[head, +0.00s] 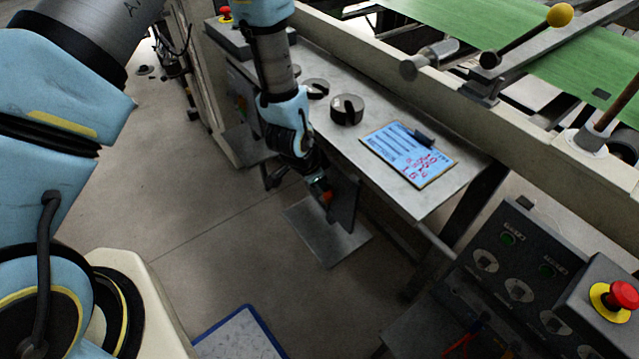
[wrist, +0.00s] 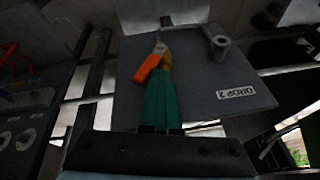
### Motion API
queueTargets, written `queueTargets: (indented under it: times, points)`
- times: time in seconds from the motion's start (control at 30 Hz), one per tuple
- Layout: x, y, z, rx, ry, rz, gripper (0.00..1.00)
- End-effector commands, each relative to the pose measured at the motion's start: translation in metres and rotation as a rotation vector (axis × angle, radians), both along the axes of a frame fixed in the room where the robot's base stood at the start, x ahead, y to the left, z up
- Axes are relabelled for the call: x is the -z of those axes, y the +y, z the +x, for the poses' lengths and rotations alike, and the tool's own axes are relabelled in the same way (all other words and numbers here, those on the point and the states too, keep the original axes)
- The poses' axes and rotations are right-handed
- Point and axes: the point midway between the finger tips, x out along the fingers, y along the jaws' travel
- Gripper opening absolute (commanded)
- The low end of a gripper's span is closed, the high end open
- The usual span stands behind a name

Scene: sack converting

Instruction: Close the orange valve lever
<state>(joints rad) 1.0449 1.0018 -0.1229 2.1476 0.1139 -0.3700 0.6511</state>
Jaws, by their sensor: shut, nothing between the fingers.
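The orange valve lever (wrist: 147,68) shows in the wrist view, slanting down and left from a small brass-coloured valve (wrist: 166,62) on a grey panel (wrist: 225,75) labelled "DROP 2". My gripper (wrist: 161,76) has its teal fingers together, with nothing between them. The fingertips are right beside the lever, on its right, and overlap the valve area; I cannot tell whether they touch. In the head view my gripper (head: 317,183) reaches down beside the table, and a small orange spot of the lever (head: 326,197) shows at its tip. The fingers hide part of the valve.
A metal table (head: 390,105) with a blue clipboard (head: 409,153) and dark round weights (head: 347,109) stands beside my arm. A grey stub (wrist: 219,46) sticks out of the panel. A control box with a red button (head: 623,295) is at the lower right. Left floor is open.

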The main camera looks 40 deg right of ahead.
Motion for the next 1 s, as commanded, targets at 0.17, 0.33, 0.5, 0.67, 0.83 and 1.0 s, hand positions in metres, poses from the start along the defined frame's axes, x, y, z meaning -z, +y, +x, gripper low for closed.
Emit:
queueTargets:
  times: [0.17,0.33,0.5,0.67,0.83,1.0]
  points:
    - [0.005,0.000,-0.012,0.010,-0.116,-0.005,0.00]
    - [0.007,0.000,-0.020,0.010,-0.226,-0.013,0.00]
    - [0.010,0.001,-0.027,0.008,-0.332,-0.018,0.00]
    - [0.012,0.002,-0.033,0.009,-0.424,-0.024,0.00]
    - [0.015,0.002,-0.036,0.001,-0.479,-0.027,0.00]
    - [0.021,0.003,-0.044,0.002,-0.476,-0.025,0.00]
